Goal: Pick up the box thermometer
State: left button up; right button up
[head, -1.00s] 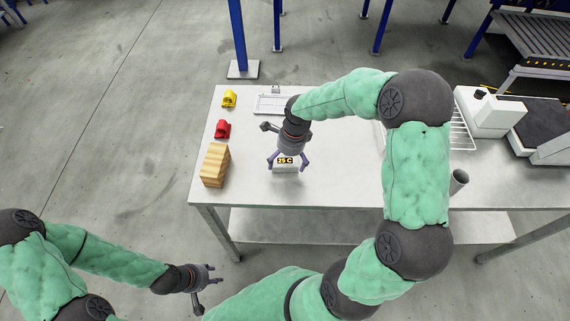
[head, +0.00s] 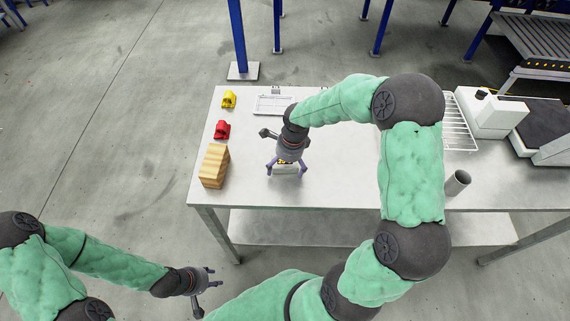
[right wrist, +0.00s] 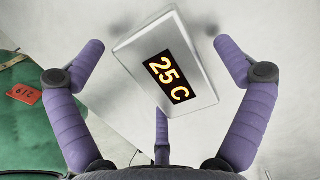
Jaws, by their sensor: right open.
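The box thermometer (head: 286,170) is a small pale box with a dark display on the table. In the right wrist view the box thermometer (right wrist: 150,50) reads "25 C" in yellow and sits tilted in the picture. My right gripper (head: 287,172) is right above it, with its fingers spread around it. In the right wrist view my right gripper (right wrist: 165,60) is open, with purple fingers on both sides of the box and gaps between. In the head view the gripper hides part of the display. My left gripper (head: 212,285) is low, in front of the table, and looks open and empty.
On the metal table (head: 340,185), a wooden block (head: 214,166), a red object (head: 222,130) and a yellow object (head: 229,99) stand at the left. A wire rack (head: 460,130), a grey cup (head: 457,182) and a white device (head: 500,115) are at the right.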

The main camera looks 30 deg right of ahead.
jog(key=c, duration=1.4)
jog(key=shift+r, duration=0.15)
